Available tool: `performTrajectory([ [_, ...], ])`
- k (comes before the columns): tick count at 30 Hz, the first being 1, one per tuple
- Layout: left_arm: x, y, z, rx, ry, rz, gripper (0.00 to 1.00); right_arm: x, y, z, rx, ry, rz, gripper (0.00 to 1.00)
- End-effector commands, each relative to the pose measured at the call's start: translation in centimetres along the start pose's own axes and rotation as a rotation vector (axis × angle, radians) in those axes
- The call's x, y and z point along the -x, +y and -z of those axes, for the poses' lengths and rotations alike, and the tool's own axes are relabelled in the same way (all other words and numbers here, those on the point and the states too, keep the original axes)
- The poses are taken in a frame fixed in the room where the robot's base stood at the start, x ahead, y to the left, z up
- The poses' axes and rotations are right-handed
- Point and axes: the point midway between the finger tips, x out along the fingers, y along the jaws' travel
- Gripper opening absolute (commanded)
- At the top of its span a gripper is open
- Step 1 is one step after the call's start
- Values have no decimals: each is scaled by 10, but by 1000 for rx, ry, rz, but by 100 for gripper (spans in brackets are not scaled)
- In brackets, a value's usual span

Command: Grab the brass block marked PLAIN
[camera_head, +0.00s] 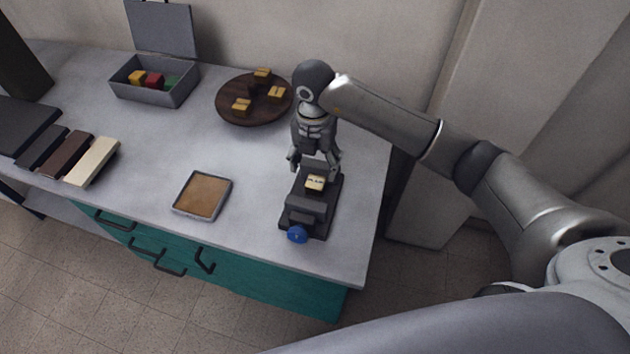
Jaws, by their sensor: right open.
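A brass block (316,183) with dark lettering on top that seems to read PLAIN sits in a dark vise-like fixture (308,218) with a blue knob, near the right end of the table. My right gripper (314,172) points down just above and behind this block. Its fingers are apart, with nothing visible between them. I cannot tell whether a finger touches the block. Several other brass blocks (242,107) lie on a round dark wooden board (228,116) behind; their markings are too small to read. My left gripper is not in view.
A shallow tray with a brown bottom (203,196) lies left of the fixture. An open grey box (150,90) holds coloured blocks at the back left. Dark, brown and cream bars (92,162) lie at the left. The table's middle (165,140) is clear.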

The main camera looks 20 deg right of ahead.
Motion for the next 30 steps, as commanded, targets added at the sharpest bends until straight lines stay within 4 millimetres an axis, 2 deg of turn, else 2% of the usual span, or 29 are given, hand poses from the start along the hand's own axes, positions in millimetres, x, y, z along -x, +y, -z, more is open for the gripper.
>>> performTrajectory([
  [3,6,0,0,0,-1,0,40,-17,0,1,-1,4,0,66],
  [11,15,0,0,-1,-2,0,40,-38,0,1,0,5,-1,66],
  [15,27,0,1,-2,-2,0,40,-60,-2,1,1,6,-1,66],
  [18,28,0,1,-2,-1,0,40,-73,-1,0,2,4,-3,66],
  [27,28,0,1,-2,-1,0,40,-81,-1,0,3,3,-5,66],
  [30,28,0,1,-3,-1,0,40,-81,-1,0,3,3,-5,55],
])
